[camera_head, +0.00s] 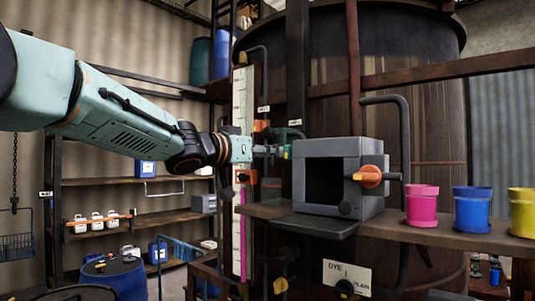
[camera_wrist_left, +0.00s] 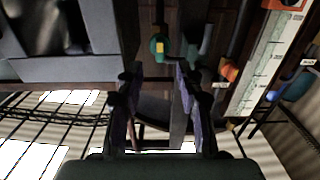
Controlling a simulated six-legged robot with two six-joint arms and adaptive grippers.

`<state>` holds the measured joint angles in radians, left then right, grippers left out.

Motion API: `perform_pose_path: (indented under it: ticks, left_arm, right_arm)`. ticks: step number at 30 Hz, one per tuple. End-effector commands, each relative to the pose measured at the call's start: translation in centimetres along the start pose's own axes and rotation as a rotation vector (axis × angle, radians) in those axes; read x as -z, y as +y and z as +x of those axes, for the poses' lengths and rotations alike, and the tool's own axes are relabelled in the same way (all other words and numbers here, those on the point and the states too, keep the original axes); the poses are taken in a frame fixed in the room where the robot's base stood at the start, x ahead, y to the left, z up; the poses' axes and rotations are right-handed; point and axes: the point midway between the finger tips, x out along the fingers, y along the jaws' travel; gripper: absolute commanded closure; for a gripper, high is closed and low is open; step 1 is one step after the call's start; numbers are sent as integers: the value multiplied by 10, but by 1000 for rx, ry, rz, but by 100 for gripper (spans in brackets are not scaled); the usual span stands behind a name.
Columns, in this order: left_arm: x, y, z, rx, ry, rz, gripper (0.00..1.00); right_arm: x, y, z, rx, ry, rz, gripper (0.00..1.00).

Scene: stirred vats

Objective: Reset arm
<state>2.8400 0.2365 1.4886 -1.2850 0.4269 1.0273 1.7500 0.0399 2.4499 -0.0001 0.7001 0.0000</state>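A small green part with a yellow patch (camera_wrist_left: 158,46) shows just past the fingertips. I cannot tell if the gripper touches it. The right gripper is not in view.
The grey box with an orange knob (camera_head: 367,176) stands on a shelf before a big dark vat (camera_head: 420,90). Pink (camera_head: 422,205), blue (camera_head: 472,210) and yellow (camera_head: 522,212) pots stand right of it. The scale board (camera_head: 243,100) and pipes crowd the gripper.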

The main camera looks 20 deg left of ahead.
Motion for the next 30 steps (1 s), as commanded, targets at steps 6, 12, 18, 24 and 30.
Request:
perform_pose_path:
  ticks: [6, 12, 18, 24, 30]
  left_arm:
    - [-1, -1, 10, 1, -1, 0, 63]
    - [0, 0, 35, 1, -1, 3, 63]
    - [-1, 0, 58, 0, -1, 1, 63]
    - [0, 0, 72, 0, 1, 1, 63]
    - [0, 0, 76, 0, 0, 9, 63]
  right_arm:
    - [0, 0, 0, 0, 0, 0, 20]
    - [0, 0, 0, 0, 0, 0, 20]
    - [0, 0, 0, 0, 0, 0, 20]
    - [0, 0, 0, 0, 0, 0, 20]
    - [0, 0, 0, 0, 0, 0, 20]
